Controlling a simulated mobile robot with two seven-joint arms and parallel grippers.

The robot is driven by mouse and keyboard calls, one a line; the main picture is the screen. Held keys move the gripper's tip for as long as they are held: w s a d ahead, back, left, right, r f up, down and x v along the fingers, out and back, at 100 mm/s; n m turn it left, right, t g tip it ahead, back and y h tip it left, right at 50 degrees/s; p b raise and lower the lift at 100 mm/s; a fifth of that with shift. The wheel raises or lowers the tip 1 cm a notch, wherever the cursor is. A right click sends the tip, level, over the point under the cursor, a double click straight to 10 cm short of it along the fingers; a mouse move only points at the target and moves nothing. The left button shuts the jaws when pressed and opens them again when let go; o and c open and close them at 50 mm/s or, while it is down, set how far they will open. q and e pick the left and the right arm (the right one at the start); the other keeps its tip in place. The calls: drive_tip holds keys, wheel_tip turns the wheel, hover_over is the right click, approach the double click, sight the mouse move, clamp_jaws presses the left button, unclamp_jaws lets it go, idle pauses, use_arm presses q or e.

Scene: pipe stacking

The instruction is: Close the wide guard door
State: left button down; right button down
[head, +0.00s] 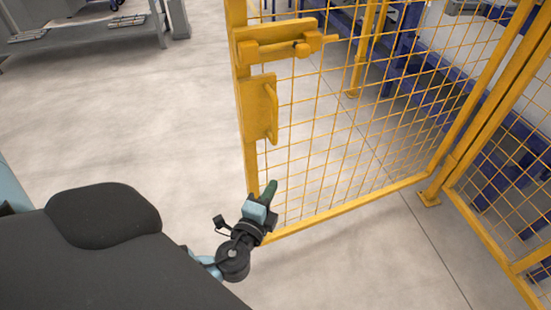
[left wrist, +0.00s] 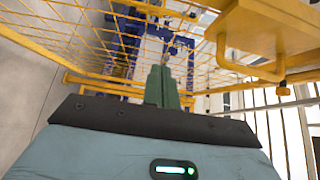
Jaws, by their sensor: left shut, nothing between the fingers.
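The wide guard door (head: 345,210) is a yellow frame with wire mesh, standing in the middle and right of the head view. Its free edge is at the left, and it stands at an angle to the fence at the right, so it looks open. A yellow bolt latch (head: 285,46) and a handle plate (head: 262,108) sit on that edge. My left gripper (head: 271,188) is shut and empty, low by the free edge, below the handle. In the left wrist view its green fingers (left wrist: 162,84) point toward the mesh; contact cannot be told. My right gripper is not in view.
A yellow fence (head: 485,235) with posts runs along the right. Blue metal frames (head: 405,45) stand behind the mesh. A grey workbench (head: 85,35) is at the far upper left. The floor left of the door is clear.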

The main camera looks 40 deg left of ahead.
use_arm(q)
approach(281, 149)
drive_tip(key=w+d, duration=0.2)
drive_tip(key=w, duration=0.2)
drive_tip(key=shift+w+a+p, duration=0.2)
drive_tip(key=shift+w+a, duration=0.2)
drive_tip(key=shift+a, duration=0.45)
drive_tip(key=shift+w+a+p, duration=0.15)
drive_tip(key=shift+w+a, duration=0.3)
drive_tip(key=shift+a, duration=0.45)
drive_tip(key=shift+a, duration=0.1)
